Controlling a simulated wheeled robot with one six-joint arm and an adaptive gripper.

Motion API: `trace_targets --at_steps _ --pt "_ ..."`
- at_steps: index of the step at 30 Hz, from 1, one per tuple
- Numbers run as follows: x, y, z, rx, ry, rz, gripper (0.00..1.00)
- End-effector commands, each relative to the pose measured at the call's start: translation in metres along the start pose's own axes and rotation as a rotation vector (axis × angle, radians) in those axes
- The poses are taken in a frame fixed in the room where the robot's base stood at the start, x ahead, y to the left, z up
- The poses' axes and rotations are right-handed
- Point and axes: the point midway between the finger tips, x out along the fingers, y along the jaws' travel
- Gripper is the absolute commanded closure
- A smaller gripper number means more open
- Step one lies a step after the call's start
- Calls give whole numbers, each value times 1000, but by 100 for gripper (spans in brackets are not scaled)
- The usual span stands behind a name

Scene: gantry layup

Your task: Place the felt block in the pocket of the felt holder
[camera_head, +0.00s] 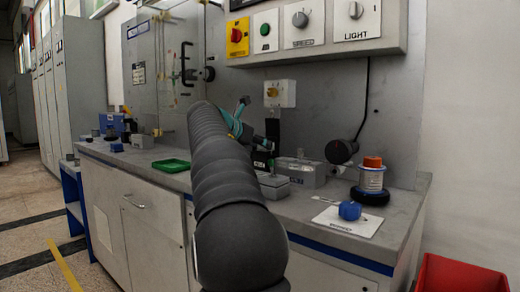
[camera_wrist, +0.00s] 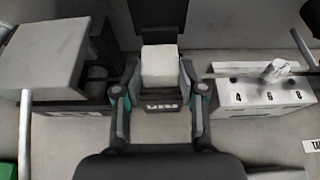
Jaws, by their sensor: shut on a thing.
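The felt block (camera_wrist: 160,66) is a pale, boxy piece in the middle of the wrist view. My gripper (camera_wrist: 159,88) is shut on it, with one finger at its left side and one at its right. Directly below the block in the picture is a dark piece with a white-lettered label (camera_wrist: 161,106), which appears to be the felt holder. Its pocket is hidden by the block, and I cannot tell how far the block sits inside it. In the head view my arm hides most of this spot.
A grey box (camera_wrist: 50,50) stands left of my gripper and a block marked 4, 6, 8 (camera_wrist: 262,92) stands right; both are close. In the head view, a green tray (camera_head: 171,166) lies left, and an orange-topped jar (camera_head: 371,178) and blue knob (camera_head: 350,210) stand right.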

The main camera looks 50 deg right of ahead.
Motion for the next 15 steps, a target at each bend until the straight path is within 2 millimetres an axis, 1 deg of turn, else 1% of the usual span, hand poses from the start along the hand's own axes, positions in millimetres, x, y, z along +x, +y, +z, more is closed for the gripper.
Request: trace_targets --at_steps 5,6,9,15 --pt "0 0 0 1 -1 0 76" --pt "0 -1 0 1 -1 0 57" --pt "0 -1 0 1 -1 0 34" --pt "0 0 0 1 -1 0 34"
